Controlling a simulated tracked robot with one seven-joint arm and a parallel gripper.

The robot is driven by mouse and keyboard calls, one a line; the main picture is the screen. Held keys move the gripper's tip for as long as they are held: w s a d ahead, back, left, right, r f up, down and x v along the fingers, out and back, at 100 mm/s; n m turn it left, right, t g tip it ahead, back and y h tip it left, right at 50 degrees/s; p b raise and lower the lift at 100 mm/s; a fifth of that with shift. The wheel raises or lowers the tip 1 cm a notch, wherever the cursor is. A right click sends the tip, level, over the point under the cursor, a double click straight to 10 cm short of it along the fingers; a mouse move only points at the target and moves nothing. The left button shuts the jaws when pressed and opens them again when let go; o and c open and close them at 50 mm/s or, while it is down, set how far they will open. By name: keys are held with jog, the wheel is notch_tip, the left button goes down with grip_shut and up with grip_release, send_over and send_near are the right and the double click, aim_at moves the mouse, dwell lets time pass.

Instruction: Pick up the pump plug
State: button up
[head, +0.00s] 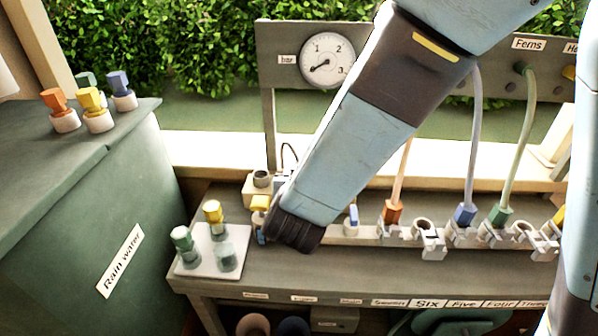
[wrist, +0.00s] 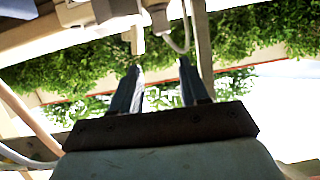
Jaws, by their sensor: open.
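No label in view marks the pump plug, so I cannot tell for certain which piece it is. A pale box (head: 262,180) at the left of the bench has a yellow piece (head: 260,203) on its front and a thin dark cable looping beside it. My gripper (head: 264,236) is low over the bench's left part, just in front of that box, and mostly hidden by its own dark housing. In the wrist view my gripper (wrist: 161,66) has its two fingers apart with nothing held. A pale piece with a cable (wrist: 160,18) shows beyond the fingertips.
A pale plate (head: 197,264) with several capped fittings lies left of my gripper. A rail (head: 365,236) with coloured plugs and hoses runs right. A gauge (head: 327,61) stands behind. A green rain-water tank (head: 90,220) with coloured knobs is at left.

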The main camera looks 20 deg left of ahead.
jog(key=shift+s+a+f+x, duration=0.1)
jog(key=shift+f+x, duration=0.1)
jog(key=shift+x, duration=2)
jog(key=shift+s+a+f+x, duration=0.1)
jog(key=shift+f+x, duration=0.1)
jog(key=shift+x, duration=2)
jog(key=shift+s+a+f+x, duration=0.1)
jog(key=shift+s+f+x, duration=0.1)
jog(key=shift+x, duration=2)
jog(key=c, duration=0.7)
